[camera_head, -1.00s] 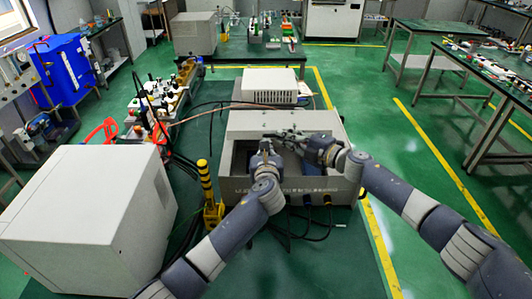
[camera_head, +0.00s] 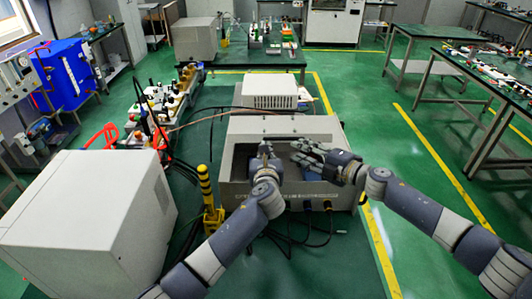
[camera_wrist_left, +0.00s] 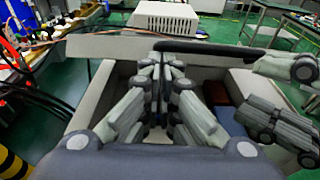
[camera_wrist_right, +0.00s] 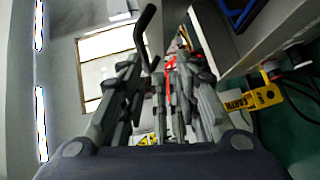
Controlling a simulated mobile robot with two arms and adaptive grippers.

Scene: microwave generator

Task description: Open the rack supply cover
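The rack supply (camera_head: 235,195) is a light grey box on the green bench, with its top open and its inside visible in the left wrist view. A grey panel, apparently the raised cover (camera_head: 290,124), stands at its back; a black bar (camera_wrist_left: 225,48) runs along its upper edge in the left wrist view. My left gripper (camera_head: 265,148) is over the opening, fingers nearly together (camera_wrist_left: 166,58), tips at the left end of the bar; contact is unclear. My right gripper (camera_head: 300,153) is just right of it, fingers spread and empty, also seen in the left wrist view (camera_wrist_left: 262,90).
A white box (camera_head: 268,88) stands behind the rack supply. A large white cabinet (camera_head: 90,220) fills the left front. A yellow-black post (camera_head: 207,195) and loose cables (camera_head: 290,235) are beside and before the supply.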

